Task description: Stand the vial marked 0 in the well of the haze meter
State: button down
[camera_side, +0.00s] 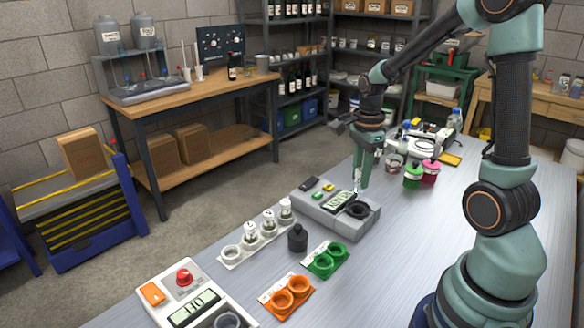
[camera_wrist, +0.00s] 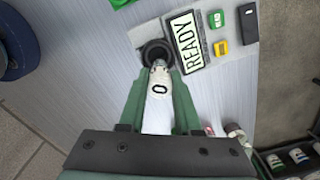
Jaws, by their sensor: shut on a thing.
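My gripper (camera_side: 362,184) is shut on the white vial marked 0 (camera_wrist: 158,95); the dark 0 faces the wrist camera, which also shows my gripper (camera_wrist: 160,78). In the side view the vial is mostly hidden by the fingers. The grey haze meter (camera_side: 318,211) sits on the table below my gripper. Its round black well (camera_side: 358,210) is just below the fingertips. In the wrist view the well (camera_wrist: 156,51) appears just beyond the vial's end, and the meter's display (camera_wrist: 187,42) reads READY. I cannot tell the exact gap between vial and well.
A white rack (camera_side: 240,257) with several ring places and vials stands left of the meter. A black bottle (camera_side: 297,239), a green holder (camera_side: 324,260) and an orange holder (camera_side: 286,295) are nearer the front. A white device (camera_side: 170,272) with a red button stands front left. Jars (camera_side: 413,176) stand behind.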

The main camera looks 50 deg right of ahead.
aim_at(361, 192)
jog(key=shift+s+d+f, duration=0.15)
jog(key=shift+s+f, duration=0.15)
jog(key=shift+f, duration=1.85)
jog(key=shift+w+f, duration=0.1)
jog(key=shift+f, duration=0.8)
jog(key=shift+f, duration=0.3)
jog(key=shift+f, duration=0.35)
jog(key=shift+f, duration=0.35)
